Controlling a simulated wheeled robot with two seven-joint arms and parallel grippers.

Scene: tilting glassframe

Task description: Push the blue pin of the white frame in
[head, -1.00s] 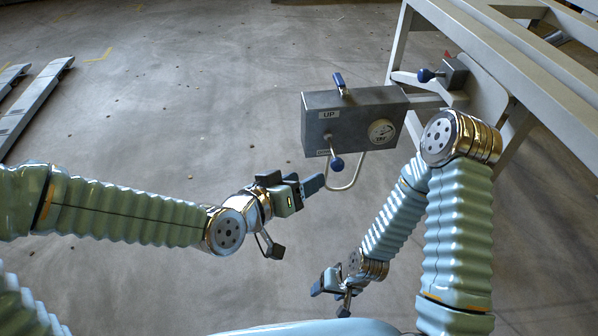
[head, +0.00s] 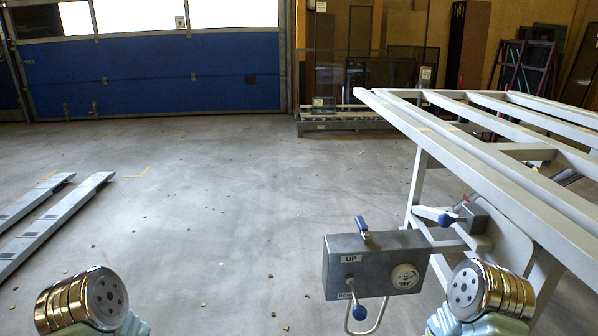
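The white frame (head: 470,128) stands at the right in the head view, with slatted bars on top and legs below. The blue pin (head: 446,219) is a blue knob beside a small grey block (head: 474,218) on the frame's near side. A gap seems to show between knob and block. Neither gripper is in view. Only metal joints of my left and right arms show at the bottom edge.
A grey control box (head: 372,262) marked UP, with a blue-tipped lever on top and another below, is fixed beside the frame. Pallet forks (head: 50,222) lie at left. The floor between is open. A blue door (head: 150,75) is behind.

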